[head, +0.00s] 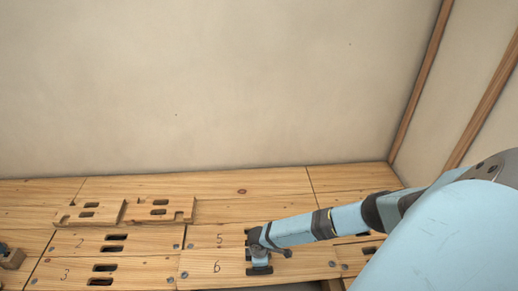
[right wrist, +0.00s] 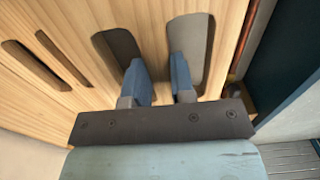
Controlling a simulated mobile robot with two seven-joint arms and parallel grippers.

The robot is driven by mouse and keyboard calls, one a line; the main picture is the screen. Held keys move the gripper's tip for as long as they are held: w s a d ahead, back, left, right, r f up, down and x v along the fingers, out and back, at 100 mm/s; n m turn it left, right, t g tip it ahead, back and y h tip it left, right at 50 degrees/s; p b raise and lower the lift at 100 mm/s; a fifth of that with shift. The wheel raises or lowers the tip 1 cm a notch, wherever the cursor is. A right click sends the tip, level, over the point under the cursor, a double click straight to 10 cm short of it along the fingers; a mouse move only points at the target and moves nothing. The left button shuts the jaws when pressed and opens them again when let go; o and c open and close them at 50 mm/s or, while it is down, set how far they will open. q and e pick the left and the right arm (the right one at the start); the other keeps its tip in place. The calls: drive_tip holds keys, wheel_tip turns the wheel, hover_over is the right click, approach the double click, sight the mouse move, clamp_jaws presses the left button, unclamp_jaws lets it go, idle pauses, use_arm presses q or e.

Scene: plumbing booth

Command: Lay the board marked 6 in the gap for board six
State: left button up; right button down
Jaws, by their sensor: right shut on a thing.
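The board marked 6 (head: 205,268) is pale wood and lies in the front row of the floor, just in front of the board marked 5 (head: 208,238). It looks about level with its neighbours; whether it is fully seated I cannot tell. My right gripper (head: 258,262) is over its slots, covering them in the head view. In the right wrist view, my right gripper (right wrist: 160,82) has one finger in each of two slots and is shut on the wood bar between them, on board six (right wrist: 153,35).
Boards marked 2 (head: 90,241) and 3 (head: 75,272) lie to the left. Two notched, slotted pieces (head: 90,212) (head: 160,209) lie behind them. A copper pipe (right wrist: 245,42) runs beside the board in the wrist view.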

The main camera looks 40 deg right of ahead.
idle(0.4)
idle(0.6)
drive_tip(key=shift+f, duration=0.25)
drive_tip(key=shift+f, duration=0.35)
drive_tip(key=shift+f+b, duration=0.75)
drive_tip(key=shift+f, duration=0.05)
drive_tip(key=shift+f, duration=0.25)
drive_tip(key=shift+f, duration=0.2)
idle(0.5)
